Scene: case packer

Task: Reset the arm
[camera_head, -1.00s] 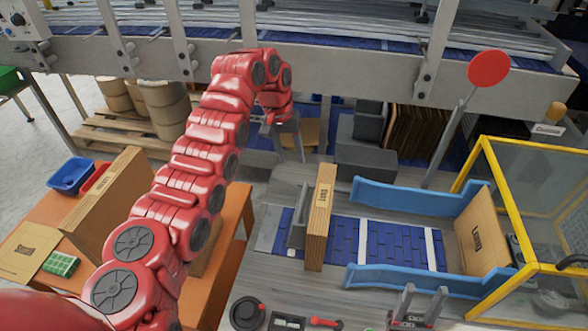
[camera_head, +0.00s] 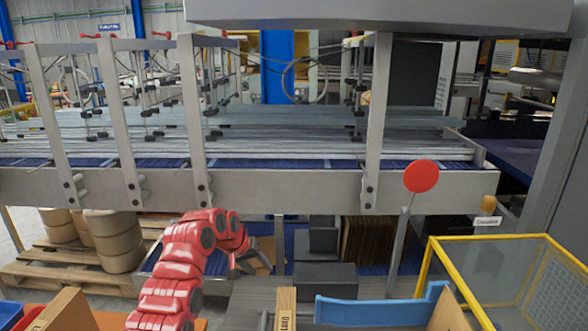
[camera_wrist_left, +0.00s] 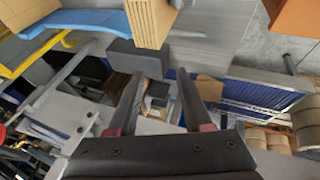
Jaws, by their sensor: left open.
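My left arm, red and segmented, comes up from the bottom left of the head view. Its gripper (camera_head: 246,266) hangs in front of the conveyor's underside, small and partly hidden by the wrist. In the left wrist view the two dark fingers (camera_wrist_left: 160,98) stand apart with nothing held between them. Beyond them lie a dark grey block, flat cardboard and blue flooring. My right gripper does not show in either current view.
A grey conveyor frame (camera_head: 280,188) spans the head view. A red disc (camera_head: 421,176) stands on a post at right, near a yellow-framed guard (camera_head: 490,238) and a blue rail (camera_head: 370,311). A cardboard piece (camera_head: 285,308) stands at bottom centre. Brown rolls (camera_head: 115,240) sit on a pallet at left.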

